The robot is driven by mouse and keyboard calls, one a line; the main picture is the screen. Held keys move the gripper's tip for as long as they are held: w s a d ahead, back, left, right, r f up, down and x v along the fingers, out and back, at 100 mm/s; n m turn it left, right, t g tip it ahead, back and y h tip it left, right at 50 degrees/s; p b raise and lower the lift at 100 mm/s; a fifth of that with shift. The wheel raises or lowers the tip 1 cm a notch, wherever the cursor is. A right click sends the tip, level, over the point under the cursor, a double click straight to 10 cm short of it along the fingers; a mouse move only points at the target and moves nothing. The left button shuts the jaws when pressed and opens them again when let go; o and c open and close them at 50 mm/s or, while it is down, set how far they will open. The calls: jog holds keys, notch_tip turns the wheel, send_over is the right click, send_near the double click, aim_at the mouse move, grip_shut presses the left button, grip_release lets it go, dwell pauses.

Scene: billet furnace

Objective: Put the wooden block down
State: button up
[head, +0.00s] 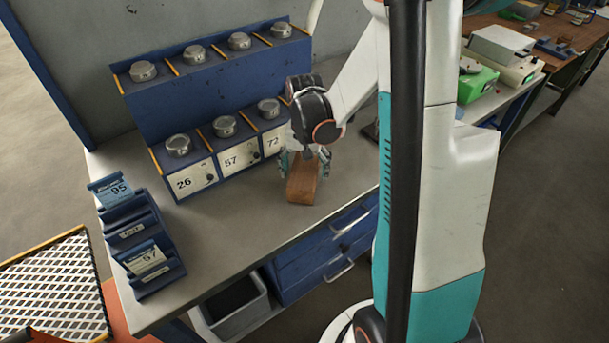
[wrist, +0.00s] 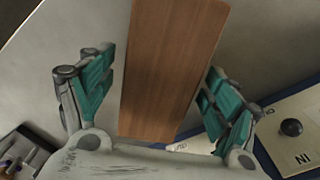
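The brown wooden block (head: 303,181) appears to rest on the grey bench top, in front of the drawer labelled 72. In the wrist view the block (wrist: 168,65) runs lengthwise between the teal fingers of my gripper (wrist: 160,85). A strip of bench shows between the left finger and the block. The right finger is close beside the block; I cannot tell whether it touches. My gripper (head: 304,160) points down over the block in the head view, its fingers spread around it and partly hidden by the wrist.
A blue rack (head: 215,88) with metal-lidded compartments, including 26, 57 and 72, stands behind the block. A blue card holder (head: 135,235) stands at the bench's left end. Green-and-white equipment (head: 478,82) is at the right. Bare bench (head: 235,230) lies left of the block.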

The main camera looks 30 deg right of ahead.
jog(key=c, duration=1.4)
jog(key=shift+r, duration=0.1)
